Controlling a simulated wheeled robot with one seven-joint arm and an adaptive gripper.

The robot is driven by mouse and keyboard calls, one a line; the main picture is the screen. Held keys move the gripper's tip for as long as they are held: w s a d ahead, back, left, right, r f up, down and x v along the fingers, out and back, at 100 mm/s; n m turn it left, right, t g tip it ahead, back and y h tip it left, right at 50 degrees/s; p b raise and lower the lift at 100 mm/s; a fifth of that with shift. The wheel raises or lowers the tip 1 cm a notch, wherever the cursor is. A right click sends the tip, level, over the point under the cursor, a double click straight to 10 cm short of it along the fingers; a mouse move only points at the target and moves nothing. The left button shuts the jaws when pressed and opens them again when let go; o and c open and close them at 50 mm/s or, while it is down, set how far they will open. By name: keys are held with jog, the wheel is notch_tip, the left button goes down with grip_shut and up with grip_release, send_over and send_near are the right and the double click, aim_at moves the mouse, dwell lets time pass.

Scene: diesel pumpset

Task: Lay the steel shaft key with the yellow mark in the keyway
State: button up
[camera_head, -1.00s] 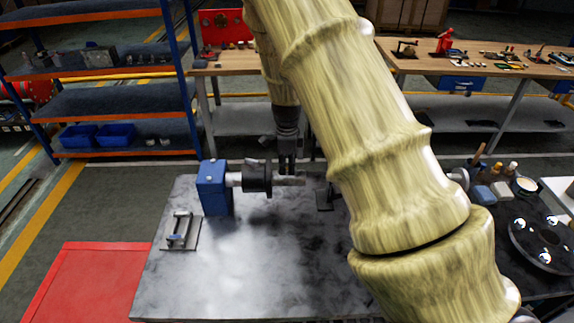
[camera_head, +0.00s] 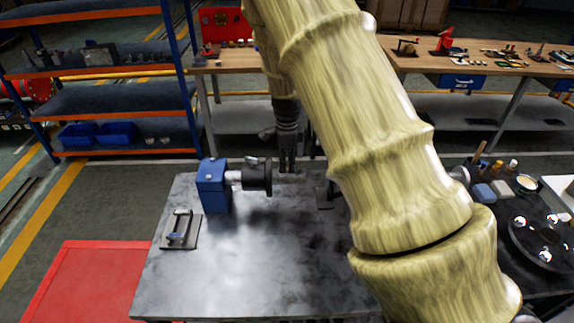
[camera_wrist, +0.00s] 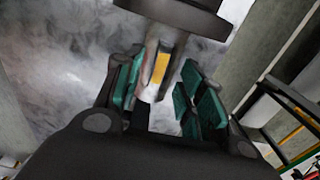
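A steel key with a yellow mark (camera_wrist: 161,66) lies lengthwise along the grey shaft (camera_wrist: 149,60) in the wrist view, beside the dark round collar. My gripper (camera_wrist: 163,92) has its teal-padded fingers on either side of the shaft and key, with visible gaps, so it looks open. In the head view my gripper (camera_head: 287,168) points down at the shaft end, right of the dark collar (camera_head: 257,178). The keyway's edges are not clear, so I cannot tell whether the key is fully seated. The key is too small to make out in the head view.
A blue bearing block (camera_head: 213,185) carries the shaft on the grey metal table (camera_head: 240,275). A small plate with a handle-like fixture (camera_head: 180,230) sits at the table's left. Small containers (camera_head: 500,190) and a dark disc (camera_head: 545,240) stand at right. The table's front is clear.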

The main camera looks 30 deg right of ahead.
aim_at(287, 168)
notch_tip(287, 168, up, 10)
jog(key=shift+r, duration=0.15)
dwell(0.3)
dwell(0.4)
